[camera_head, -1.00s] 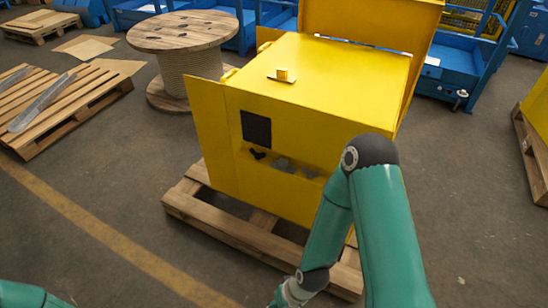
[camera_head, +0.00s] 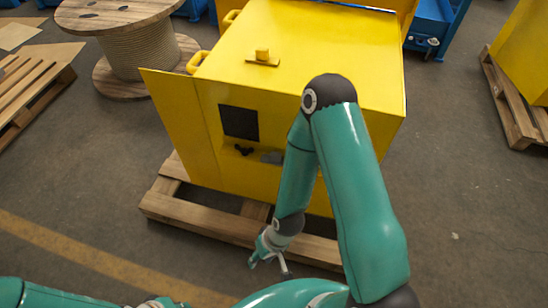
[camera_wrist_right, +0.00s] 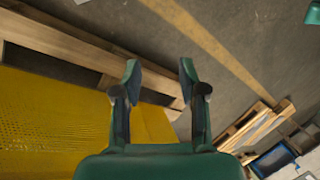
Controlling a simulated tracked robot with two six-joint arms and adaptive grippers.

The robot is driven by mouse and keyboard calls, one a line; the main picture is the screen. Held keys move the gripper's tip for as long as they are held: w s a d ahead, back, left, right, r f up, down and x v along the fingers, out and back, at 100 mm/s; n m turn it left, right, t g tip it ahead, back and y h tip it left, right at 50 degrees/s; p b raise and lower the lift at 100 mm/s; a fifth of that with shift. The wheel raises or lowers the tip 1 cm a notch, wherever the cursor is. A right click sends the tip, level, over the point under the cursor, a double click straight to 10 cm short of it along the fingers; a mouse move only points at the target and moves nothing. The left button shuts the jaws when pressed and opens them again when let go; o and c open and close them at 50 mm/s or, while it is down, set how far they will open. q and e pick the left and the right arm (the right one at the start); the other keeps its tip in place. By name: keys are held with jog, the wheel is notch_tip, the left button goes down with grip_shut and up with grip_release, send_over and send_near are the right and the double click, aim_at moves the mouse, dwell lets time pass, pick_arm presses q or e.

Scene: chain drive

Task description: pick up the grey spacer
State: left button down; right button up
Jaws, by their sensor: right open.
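A small grey piece (camera_head: 272,157), which may be the grey spacer, sits at the recess in the front of the yellow cabinet (camera_head: 330,60). It is too small to identify surely, and my right arm covers the area to its right. My right gripper (camera_head: 269,268) hangs well below and in front of it, near the pallet's front edge. In the wrist view my right gripper (camera_wrist_right: 158,75) is open, with nothing between its fingers. At the bottom edge of the head view a part of my left arm's end shows, its fingers not visible.
A black piece (camera_head: 243,150) lies left of the grey one, below a dark square panel (camera_head: 239,122). The cabinet stands on a wooden pallet (camera_head: 215,220). A cable reel (camera_head: 140,55) stands behind left.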

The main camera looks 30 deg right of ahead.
jog(key=shift+o, duration=2.2)
jog(key=shift+w+f+b, duration=0.2)
jog(key=shift+w+b, duration=0.15)
jog(key=shift+w, duration=0.05)
jog(key=shift+o, duration=0.6)
jog(key=w+d+f+b, duration=0.1)
jog(key=w+f+b, duration=0.1)
jog(key=w+b, duration=0.4)
jog(key=shift+w+d+m, duration=0.15)
jog(key=shift+w+m, duration=0.15)
jog(key=shift+w, duration=0.75)
jog(key=m+t+h+b, duration=0.2)
jog(key=m+h+b, duration=0.5)
jog(key=b, duration=0.7)
send_near(275, 155)
jog(key=x, duration=0.3)
jog(key=b+x, duration=0.1)
jog(key=x, duration=0.1)
jog(key=shift+s+f, duration=0.25)
jog(key=shift+f, duration=0.05)
jog(key=shift+w+b+x, duration=0.15)
jog(key=shift+b+x, duration=0.05)
jog(key=shift+x, duration=1.25)
jog(key=shift+w+b+x, duration=0.1)
jog(key=shift+b+x, duration=0.05)
jog(key=shift+x, duration=1.25)
